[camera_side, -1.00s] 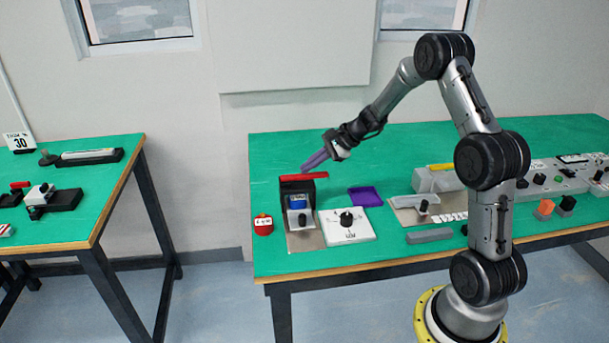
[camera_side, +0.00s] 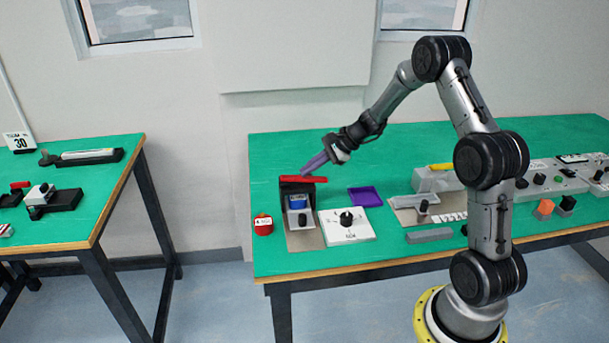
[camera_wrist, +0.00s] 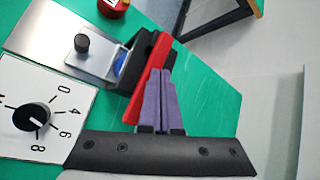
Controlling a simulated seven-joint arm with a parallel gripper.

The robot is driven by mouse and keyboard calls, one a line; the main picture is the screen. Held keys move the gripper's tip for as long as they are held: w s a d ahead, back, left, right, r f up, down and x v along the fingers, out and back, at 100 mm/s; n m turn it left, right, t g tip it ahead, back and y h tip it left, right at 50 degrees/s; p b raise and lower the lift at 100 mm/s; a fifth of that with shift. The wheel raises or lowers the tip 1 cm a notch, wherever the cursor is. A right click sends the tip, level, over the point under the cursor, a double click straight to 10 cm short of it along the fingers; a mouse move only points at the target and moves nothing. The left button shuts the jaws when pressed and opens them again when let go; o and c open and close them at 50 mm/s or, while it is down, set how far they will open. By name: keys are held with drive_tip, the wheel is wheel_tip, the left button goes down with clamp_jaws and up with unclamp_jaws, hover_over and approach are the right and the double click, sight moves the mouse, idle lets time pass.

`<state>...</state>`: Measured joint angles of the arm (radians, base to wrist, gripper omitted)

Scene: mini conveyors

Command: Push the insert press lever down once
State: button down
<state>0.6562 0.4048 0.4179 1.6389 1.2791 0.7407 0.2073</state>
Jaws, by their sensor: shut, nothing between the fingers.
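The insert press (camera_side: 297,207) stands at the left end of the green table, with a dark frame, a blue part and a metal base plate. Its red lever (camera_side: 312,180) lies across the top, and it also shows in the wrist view (camera_wrist: 134,108). My gripper (camera_side: 305,173) has purple fingers closed together, with nothing between them. The fingertips reach down from the upper right to the lever's top and appear to touch it.
A white dial panel (camera_side: 347,226) with a black knob is right of the press. A red round object (camera_side: 263,225) is close on its left. A purple tray (camera_side: 365,196) lies behind the dial. Green table behind the press is clear.

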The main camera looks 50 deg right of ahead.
sight(309, 177)
drive_tip(key=shift+s+f, duration=0.1)
drive_tip(key=shift+f, duration=0.25)
drive_tip(key=shift+r, duration=0.1)
idle(0.3)
drive_tip(key=shift+r, duration=1.25)
drive_tip(key=shift+r, duration=0.1)
drive_tip(key=shift+r, duration=2.45)
